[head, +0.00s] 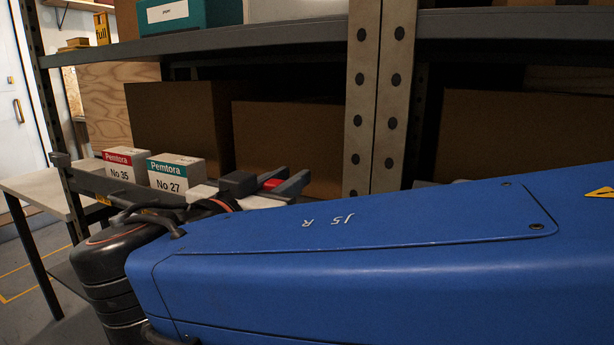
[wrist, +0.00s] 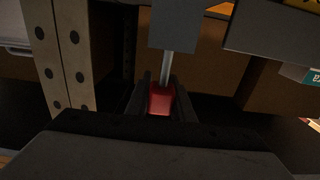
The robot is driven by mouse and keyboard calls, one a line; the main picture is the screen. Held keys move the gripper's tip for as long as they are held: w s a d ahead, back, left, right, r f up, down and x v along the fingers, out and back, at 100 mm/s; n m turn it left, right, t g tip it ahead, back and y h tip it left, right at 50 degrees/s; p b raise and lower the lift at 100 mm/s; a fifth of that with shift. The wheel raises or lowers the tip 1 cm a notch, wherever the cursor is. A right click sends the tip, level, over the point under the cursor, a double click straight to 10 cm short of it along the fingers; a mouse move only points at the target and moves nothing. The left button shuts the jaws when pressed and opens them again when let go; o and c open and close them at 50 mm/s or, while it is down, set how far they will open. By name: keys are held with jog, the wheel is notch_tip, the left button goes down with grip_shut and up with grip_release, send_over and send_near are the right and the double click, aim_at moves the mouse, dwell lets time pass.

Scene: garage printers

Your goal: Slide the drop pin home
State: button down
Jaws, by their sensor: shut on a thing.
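The drop pin has a red grip (wrist: 161,99) and a thin bare metal shank (wrist: 167,66). My gripper (wrist: 160,90) is shut on the red grip, with a dark finger on each side of it. The shank points away from the gripper to a dark grey block (wrist: 174,25) at the top of the wrist view. I cannot tell whether its tip is inside the block or behind it. In the head view a small piece of the red grip (head: 272,184) shows between the fingers of my gripper (head: 276,182). My blue arm covers much of the foreground.
A grey shelf rack with a perforated upright (head: 362,100) stands behind my gripper. Brown cartons (head: 180,120) fill its lower level. Two Pemtora boxes, No 35 (head: 119,172) and No 27 (head: 168,175), stand to the left. A dark rail (head: 95,184) runs near them, above a pale table (head: 36,190).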

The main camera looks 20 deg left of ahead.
jog(key=shift+f, duration=1.95)
jog(key=c, duration=1.5)
grip_release()
jog(key=shift+o, duration=0.2)
jog(key=s+a, duration=0.1)
jog(key=s, duration=1.6)
jog(key=shift+s+a, duration=0.15)
jog(key=shift+a, duration=0.1)
